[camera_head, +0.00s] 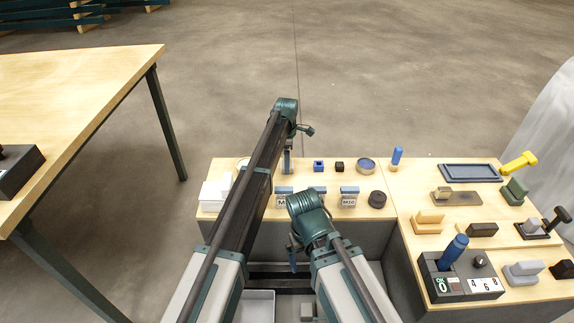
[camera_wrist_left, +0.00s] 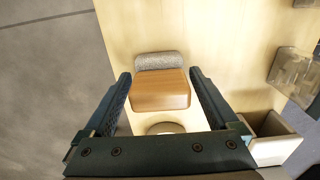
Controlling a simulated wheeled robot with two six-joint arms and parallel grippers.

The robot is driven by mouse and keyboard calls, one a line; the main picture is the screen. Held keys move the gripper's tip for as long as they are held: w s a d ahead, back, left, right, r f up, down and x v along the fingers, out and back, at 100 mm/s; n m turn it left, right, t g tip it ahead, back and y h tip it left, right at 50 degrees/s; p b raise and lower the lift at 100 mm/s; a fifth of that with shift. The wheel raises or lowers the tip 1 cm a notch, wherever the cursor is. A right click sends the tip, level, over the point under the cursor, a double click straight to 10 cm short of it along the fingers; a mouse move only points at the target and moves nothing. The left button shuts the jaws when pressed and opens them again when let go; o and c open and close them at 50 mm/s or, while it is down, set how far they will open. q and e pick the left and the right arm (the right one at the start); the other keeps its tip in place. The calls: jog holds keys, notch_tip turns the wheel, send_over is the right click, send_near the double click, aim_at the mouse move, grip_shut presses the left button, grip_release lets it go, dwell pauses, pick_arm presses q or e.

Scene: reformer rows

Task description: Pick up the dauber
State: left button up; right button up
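A wooden block with a grey fuzzy pad along its far side, which looks like the dauber (camera_wrist_left: 160,90), lies on the pale tabletop in the left wrist view. My left gripper (camera_wrist_left: 160,76) is open, with one finger on each side of the block and gaps showing. In the head view my left gripper (camera_head: 288,162) points down over the back of the bench, and I cannot make out the block there; my arm may hide it. My right arm (camera_head: 310,215) is folded low in front of the bench; its fingers are not clear.
A blue cube (camera_head: 318,166), a small black block (camera_head: 339,167), a round tin (camera_head: 367,165) and a blue-handled tool (camera_head: 396,157) stand right of my left gripper. An open box (camera_wrist_left: 276,138) and a translucent piece (camera_wrist_left: 293,72) lie right of the block.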

pick_arm(q)
jog(key=c, duration=1.1)
notch_tip(320, 180, up, 10)
jog(key=p, duration=1)
jog(key=shift+r, duration=0.1)
jog(key=o, duration=0.8)
jog(key=c, duration=0.6)
